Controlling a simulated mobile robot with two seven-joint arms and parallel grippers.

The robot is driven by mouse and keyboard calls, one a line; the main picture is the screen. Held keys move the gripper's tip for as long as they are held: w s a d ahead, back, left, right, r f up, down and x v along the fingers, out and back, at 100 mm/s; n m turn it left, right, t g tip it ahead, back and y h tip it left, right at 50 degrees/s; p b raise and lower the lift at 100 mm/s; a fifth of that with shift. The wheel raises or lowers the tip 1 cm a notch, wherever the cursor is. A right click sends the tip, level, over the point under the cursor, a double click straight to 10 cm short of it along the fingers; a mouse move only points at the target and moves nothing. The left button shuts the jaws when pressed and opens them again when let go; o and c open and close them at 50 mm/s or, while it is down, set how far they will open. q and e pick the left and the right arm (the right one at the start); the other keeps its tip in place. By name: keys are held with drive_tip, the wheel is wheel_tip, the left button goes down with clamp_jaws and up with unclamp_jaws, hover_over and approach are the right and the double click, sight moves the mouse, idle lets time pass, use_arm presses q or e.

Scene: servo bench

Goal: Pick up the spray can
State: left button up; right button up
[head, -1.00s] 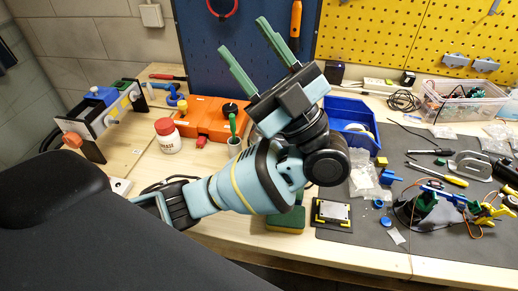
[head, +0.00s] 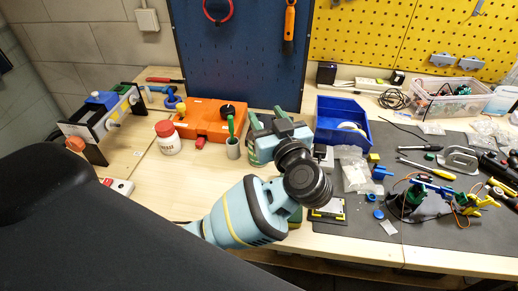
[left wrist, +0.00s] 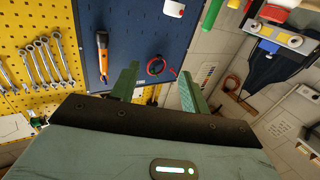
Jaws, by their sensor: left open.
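My left gripper (head: 266,120) is in the middle of the bench in the head view, over the wood in front of the blue pegboard. Its green fingers are apart, with nothing seen between them in the left wrist view (left wrist: 158,88). A green and pale upright thing (head: 254,156), mostly hidden behind the gripper, shows at its left side. It may be the spray can, but I cannot tell. No other spray can is plain to see. My right gripper is not in view.
A grey cup with a green-handled tool (head: 233,149) stands just left of the gripper. A blue bin (head: 342,118) is at right. The grey mat (head: 420,215) holds loose parts and tools.

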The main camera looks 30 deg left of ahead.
use_arm(q)
wheel_tip(320, 180, down, 6)
drive_tip(key=f, duration=0.1)
drive_tip(key=shift+r+x, duration=0.2)
drive_tip(key=shift+x, duration=1.65)
drive_tip(key=shift+r+x, duration=0.15)
drive_tip(key=shift+x, duration=1.75)
drive_tip(key=shift+c, duration=0.5)
clamp_jaws()
